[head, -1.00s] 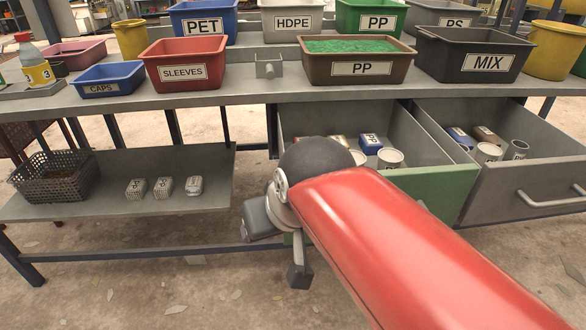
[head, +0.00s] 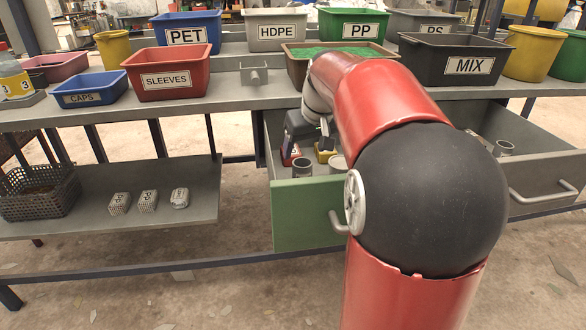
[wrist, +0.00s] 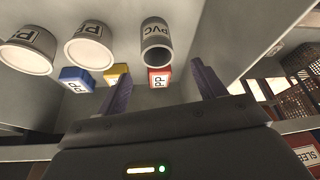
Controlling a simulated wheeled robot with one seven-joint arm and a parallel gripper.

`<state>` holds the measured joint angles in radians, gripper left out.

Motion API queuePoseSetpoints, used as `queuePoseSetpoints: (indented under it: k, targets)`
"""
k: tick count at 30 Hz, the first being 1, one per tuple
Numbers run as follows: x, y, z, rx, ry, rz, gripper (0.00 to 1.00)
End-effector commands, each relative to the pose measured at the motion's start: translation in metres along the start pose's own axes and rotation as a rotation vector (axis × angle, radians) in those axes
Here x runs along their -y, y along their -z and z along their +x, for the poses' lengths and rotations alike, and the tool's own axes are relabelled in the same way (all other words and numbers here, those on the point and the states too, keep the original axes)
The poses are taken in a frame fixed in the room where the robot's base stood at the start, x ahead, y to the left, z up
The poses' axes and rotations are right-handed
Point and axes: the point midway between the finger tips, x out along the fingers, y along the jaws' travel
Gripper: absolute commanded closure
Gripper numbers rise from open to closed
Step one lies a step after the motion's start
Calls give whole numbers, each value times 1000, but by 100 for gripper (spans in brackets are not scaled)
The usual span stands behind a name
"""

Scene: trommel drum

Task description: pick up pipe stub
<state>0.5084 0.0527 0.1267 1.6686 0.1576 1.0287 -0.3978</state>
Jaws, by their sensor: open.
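A red block (wrist: 159,77) marked PP shows between the fingers. In the head view my gripper (head: 312,132) is inside the green-fronted drawer (head: 312,215), and my arm hides much of it.
Two white cups (wrist: 90,45) (wrist: 27,50), a blue block (wrist: 77,79) and a yellow block (wrist: 117,74) share the drawer. The neighbouring grey drawer (head: 545,195) stands open. Bins, including the MIX bin (head: 455,62), line the bench above.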

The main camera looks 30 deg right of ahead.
Motion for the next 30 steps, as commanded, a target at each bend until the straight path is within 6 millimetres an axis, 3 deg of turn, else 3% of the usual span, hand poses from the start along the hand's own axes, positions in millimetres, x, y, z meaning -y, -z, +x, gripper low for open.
queuePoseSetpoints:
  k: [19, 28, 30]
  targets:
    - [0, -6, 83, 31, 6, -22, 31]
    - [0, -6, 89, 28, 5, -21, 31]
    - [0, -6, 89, 28, 5, -21, 37]
